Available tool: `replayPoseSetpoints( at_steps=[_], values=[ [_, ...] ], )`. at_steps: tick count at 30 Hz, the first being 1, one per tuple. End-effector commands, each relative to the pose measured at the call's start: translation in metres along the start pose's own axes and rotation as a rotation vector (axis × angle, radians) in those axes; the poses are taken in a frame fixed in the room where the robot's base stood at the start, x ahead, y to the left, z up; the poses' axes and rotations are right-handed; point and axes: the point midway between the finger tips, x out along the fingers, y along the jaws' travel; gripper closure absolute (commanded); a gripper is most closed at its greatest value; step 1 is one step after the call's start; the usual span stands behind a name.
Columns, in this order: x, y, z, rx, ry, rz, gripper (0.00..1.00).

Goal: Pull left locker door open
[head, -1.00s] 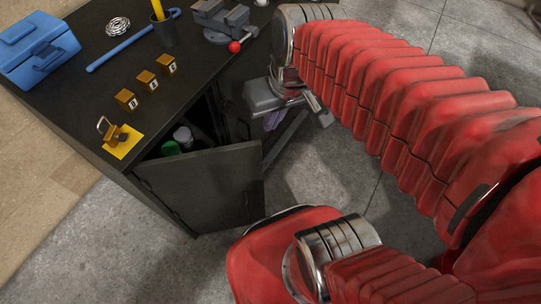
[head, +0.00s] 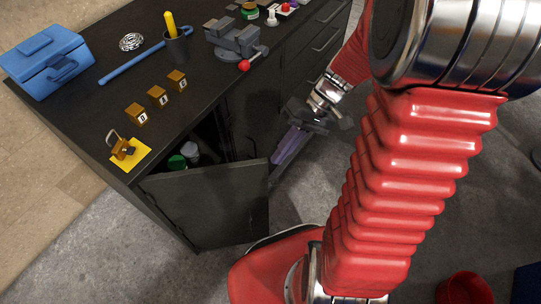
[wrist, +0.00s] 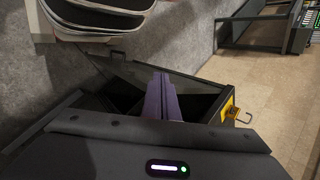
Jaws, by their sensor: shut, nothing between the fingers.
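The left locker door (head: 212,205) is a dark panel at the near end of the dark bench. It stands swung well out from the cabinet, and the locker interior (head: 205,150) shows a green-capped item (head: 177,163) and a white-topped item (head: 190,152). In the wrist view the open door (wrist: 140,78) shows beyond the fingers. My gripper (head: 289,146) has purple fingers that are shut and empty. It is beside the bench front, to the right of the door and apart from it. The purple fingers (wrist: 161,98) point toward the locker opening in the wrist view.
On the bench top (head: 90,110) are a blue toolbox (head: 48,60), a padlock on a yellow plate (head: 122,150), several lettered blocks (head: 157,97), a pen cup (head: 177,47) and a vise (head: 235,42). Drawers (head: 322,45) line the bench front. Grey floor is clear near the door.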

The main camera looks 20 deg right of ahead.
Motion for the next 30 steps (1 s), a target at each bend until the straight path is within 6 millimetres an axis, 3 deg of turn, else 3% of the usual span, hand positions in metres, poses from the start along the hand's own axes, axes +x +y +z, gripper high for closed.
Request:
replayPoseSetpoints(
  at_steps=[16,30],
  values=[
    [0.029,0.061,-0.029,0.048,0.067,-0.404,1.00],
    [0.055,0.128,-0.049,0.082,0.295,-0.729,1.00]
  ],
)
